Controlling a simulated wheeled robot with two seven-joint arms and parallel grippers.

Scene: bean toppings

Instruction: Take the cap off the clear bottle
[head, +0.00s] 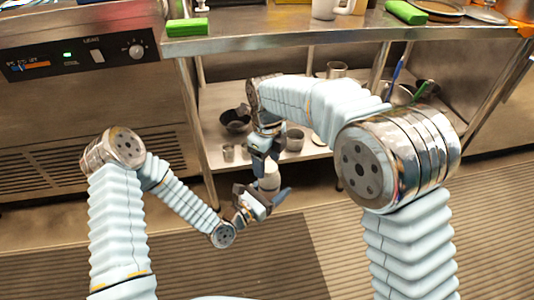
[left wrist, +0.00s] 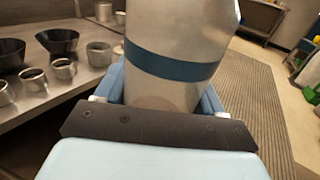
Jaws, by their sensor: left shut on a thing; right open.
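The clear bottle (head: 268,181) is small in the head view, between my two grippers. It fills the middle of the left wrist view as a greyish cylinder with a dark blue band (left wrist: 170,65). My left gripper (head: 268,198) is shut on the bottle; its blue fingers stand on both sides of it in the left wrist view. My right gripper (head: 265,160) is open and reaches down from above at the bottle's upper end. I cannot make out the cap; it is hidden by the right gripper or too small to tell. I cannot tell whether the right fingers touch it.
A metal counter (head: 280,38) stands ahead, with a green block (head: 187,27) and a white mug (head: 325,9) on top. Its lower shelf (head: 215,105) holds dark bowls (left wrist: 58,41) and metal cups (left wrist: 63,69). A ribbed mat (head: 370,235) covers the open floor.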

